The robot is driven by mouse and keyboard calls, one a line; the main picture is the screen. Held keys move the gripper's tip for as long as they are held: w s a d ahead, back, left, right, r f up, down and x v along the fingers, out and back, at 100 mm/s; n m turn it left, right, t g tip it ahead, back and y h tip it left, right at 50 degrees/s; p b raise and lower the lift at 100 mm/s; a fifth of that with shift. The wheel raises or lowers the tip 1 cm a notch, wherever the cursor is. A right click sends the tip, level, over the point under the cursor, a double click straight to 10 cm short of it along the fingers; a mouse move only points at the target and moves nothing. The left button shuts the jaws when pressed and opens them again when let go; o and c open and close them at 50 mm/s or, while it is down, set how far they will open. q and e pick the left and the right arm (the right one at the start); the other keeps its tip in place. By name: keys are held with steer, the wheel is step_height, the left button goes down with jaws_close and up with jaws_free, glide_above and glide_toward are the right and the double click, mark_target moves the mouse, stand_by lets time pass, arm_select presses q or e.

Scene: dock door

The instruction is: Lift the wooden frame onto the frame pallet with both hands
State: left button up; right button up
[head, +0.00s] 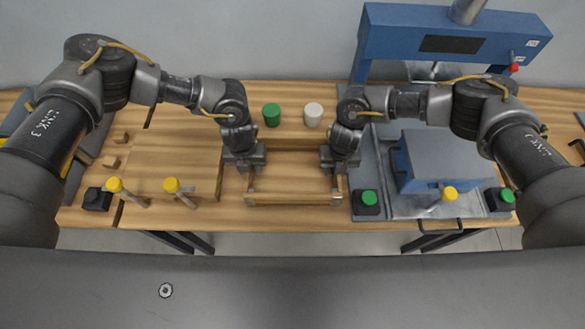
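The wooden frame (293,199) is a light rectangular frame in the middle of the table, near the front edge; table wood shows through its opening. My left gripper (249,183) is at its left side and my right gripper (337,180) is at its right side, both pointing down. The gripper bodies hide much of the side bars, and I cannot tell whether the fingers are closed on them. A flat wooden slab (168,150) lies to the left, apart from the frame; it may be the frame pallet, but I cannot tell for sure.
A green cylinder (271,114) and a white one (313,114) stand behind the frame. A blue press (450,44) and a blue block (435,160) are at the right. Small wooden blocks (111,161) lie at the left.

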arm_select(q)
steer(key=shift+s, duration=0.1)
arm_select(e)
steer(key=shift+s, duration=0.1)
arm_select(q)
steer(key=shift+r, duration=0.1)
steer(key=shift+c, duration=0.6)
arm_select(e)
steer(key=shift+c, duration=0.6)
arm_select(q)
jaws_close()
arm_select(e)
jaws_close()
steer(key=shift+r, duration=0.1)
